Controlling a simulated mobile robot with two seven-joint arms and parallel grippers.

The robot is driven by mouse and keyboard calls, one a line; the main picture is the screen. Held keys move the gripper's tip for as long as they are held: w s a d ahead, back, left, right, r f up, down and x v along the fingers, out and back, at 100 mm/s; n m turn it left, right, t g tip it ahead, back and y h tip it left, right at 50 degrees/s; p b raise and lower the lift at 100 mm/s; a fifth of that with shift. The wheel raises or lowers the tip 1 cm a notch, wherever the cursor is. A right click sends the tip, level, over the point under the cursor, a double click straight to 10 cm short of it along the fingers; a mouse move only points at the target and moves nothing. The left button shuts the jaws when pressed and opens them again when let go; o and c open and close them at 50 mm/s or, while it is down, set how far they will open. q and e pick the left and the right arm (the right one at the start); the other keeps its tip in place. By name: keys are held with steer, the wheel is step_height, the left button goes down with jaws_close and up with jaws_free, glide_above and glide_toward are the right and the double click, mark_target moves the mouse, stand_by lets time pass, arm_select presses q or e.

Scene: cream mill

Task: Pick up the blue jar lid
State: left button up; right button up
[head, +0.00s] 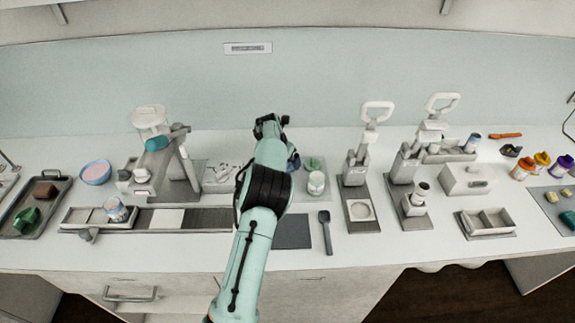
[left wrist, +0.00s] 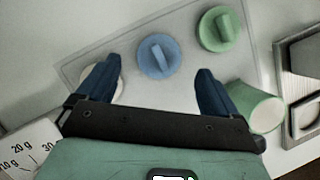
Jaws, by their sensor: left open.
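The blue jar lid (left wrist: 158,56), a round disc with a raised bar handle, lies flat on a pale mat (left wrist: 95,42) in the left wrist view. My left gripper (left wrist: 156,67) is open and empty, its dark blue fingers on either side of the lid in the picture; I cannot tell the height between them. In the head view my left arm (head: 262,190) hides most of the gripper and the blue lid's area. A similar green lid (left wrist: 218,28) lies to the right of the blue one. My right gripper is not in view.
A white jar with green (left wrist: 258,108) stands close to the right finger; it also shows in the head view (head: 316,184). A pale round thing (left wrist: 117,90) is partly behind the left finger.

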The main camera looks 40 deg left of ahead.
arm_select(q)
steer(key=x, duration=0.3)
steer(key=shift+w+a+f, duration=0.1)
steer(key=shift+f, duration=0.1)
steer(key=c, duration=1.1)
steer(key=shift+r, duration=0.1)
